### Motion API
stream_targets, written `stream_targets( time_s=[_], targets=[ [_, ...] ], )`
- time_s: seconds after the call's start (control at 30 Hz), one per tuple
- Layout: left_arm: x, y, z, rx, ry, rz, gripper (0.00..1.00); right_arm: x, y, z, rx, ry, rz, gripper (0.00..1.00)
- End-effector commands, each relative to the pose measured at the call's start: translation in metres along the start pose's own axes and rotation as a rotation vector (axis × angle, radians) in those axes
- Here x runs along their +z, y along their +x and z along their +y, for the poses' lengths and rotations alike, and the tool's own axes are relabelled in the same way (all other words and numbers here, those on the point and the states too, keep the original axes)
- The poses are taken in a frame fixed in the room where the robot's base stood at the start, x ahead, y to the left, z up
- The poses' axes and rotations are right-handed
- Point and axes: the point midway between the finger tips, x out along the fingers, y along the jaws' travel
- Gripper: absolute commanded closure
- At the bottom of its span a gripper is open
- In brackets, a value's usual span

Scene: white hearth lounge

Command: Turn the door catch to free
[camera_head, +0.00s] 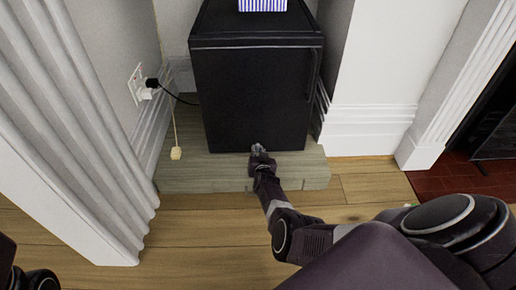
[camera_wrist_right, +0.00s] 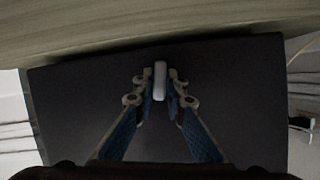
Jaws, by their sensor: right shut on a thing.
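A black cabinet like a small fridge (camera_head: 255,95) stands on a low greyish platform, with its dark front towards me. My right gripper (camera_head: 260,150) is at the bottom of that front, near the platform. In the right wrist view a small white upright door catch (camera_wrist_right: 160,80) sits against the dark front, and my right gripper (camera_wrist_right: 161,90) is shut on it, one finger on each side. In the head view the gripper hides the catch. My left gripper is out of view; only dark parts of my left arm show at the lower left.
The platform (camera_head: 200,176) has its front edge just before the cabinet. A plug and black cable (camera_head: 150,88) and a hanging cord with a pale pull (camera_head: 176,152) are left of it. A striped box (camera_head: 262,5) stands on top. White walls flank the alcove.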

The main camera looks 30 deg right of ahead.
Motion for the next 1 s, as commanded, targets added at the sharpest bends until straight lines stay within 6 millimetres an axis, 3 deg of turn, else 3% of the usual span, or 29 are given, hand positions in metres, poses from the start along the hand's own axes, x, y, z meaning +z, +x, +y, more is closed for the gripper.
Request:
stream_targets(
  time_s=[0.4, 0.97, 1.0],
  targets=[
    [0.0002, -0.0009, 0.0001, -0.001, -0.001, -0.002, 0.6, 0.0003, 0.0002, -0.0027, 0.07, -0.173, 0.001, 1.0],
    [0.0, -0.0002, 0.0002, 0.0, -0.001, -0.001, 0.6, -0.0011, 0.0006, -0.0023, 0.079, -0.2, 0.003, 1.0],
    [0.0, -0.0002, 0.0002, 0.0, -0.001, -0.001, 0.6, -0.0012, 0.0006, -0.0023, 0.079, -0.199, 0.003, 0.84]
  ],
)
